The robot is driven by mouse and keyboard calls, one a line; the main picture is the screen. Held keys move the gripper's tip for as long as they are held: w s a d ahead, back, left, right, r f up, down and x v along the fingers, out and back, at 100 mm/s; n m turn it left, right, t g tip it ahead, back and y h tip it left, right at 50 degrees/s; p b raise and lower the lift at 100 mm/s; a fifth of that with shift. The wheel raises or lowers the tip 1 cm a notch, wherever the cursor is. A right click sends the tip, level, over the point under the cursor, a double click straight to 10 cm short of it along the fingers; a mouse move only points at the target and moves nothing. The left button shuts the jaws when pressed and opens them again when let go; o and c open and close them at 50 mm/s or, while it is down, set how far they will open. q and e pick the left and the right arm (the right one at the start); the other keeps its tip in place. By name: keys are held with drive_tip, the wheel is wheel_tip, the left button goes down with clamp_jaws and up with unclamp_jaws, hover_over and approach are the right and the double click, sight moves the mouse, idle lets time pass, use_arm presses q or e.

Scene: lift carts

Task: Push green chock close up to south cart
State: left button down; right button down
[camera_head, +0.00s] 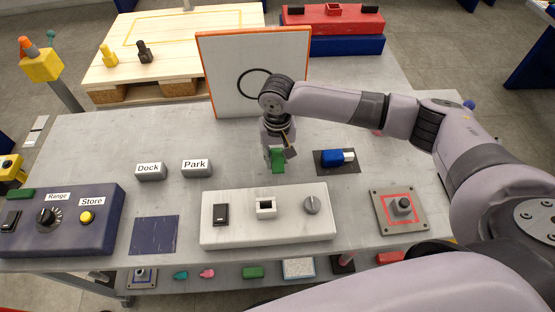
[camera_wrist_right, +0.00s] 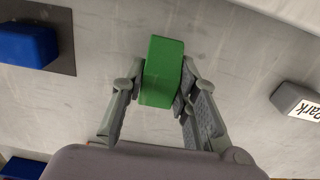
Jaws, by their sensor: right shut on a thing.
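A green block, likely the green chock (camera_head: 278,161), is between the fingers of my right gripper (camera_head: 277,150), over the grey table top behind the white control box. In the right wrist view the green chock (camera_wrist_right: 163,68) stands out from between the two fingers of my right gripper (camera_wrist_right: 160,88), which are shut on its sides. I cannot tell whether its underside touches the table. My left gripper is not in view. I cannot tell which thing is the south cart.
A blue piece on a dark pad (camera_head: 335,158) lies to the right. Dock (camera_head: 150,171) and Park (camera_head: 197,168) blocks stand to the left. The white control box (camera_head: 240,232) is in front, and an orange-edged panel (camera_head: 228,75) stands behind.

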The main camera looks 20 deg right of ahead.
sight(277, 155)
drive_tip(key=shift+f+p, duration=0.75)
drive_tip(key=shift+f, duration=0.45)
drive_tip(key=shift+f, duration=0.2)
drive_tip(key=c, duration=1.2)
unclamp_jaws()
drive_tip(key=shift+c, duration=0.2)
drive_tip(key=shift+f+b, duration=0.1)
drive_tip(key=shift+b, duration=0.35)
wheel_tip(277, 155, up, 5)
drive_tip(key=shift+w+a+f+b, duration=0.1)
drive_tip(key=shift+w+b, duration=0.05)
drive_tip(key=shift+b, duration=0.9)
wheel_tip(277, 155, up, 13)
drive_tip(key=shift+b, duration=0.4)
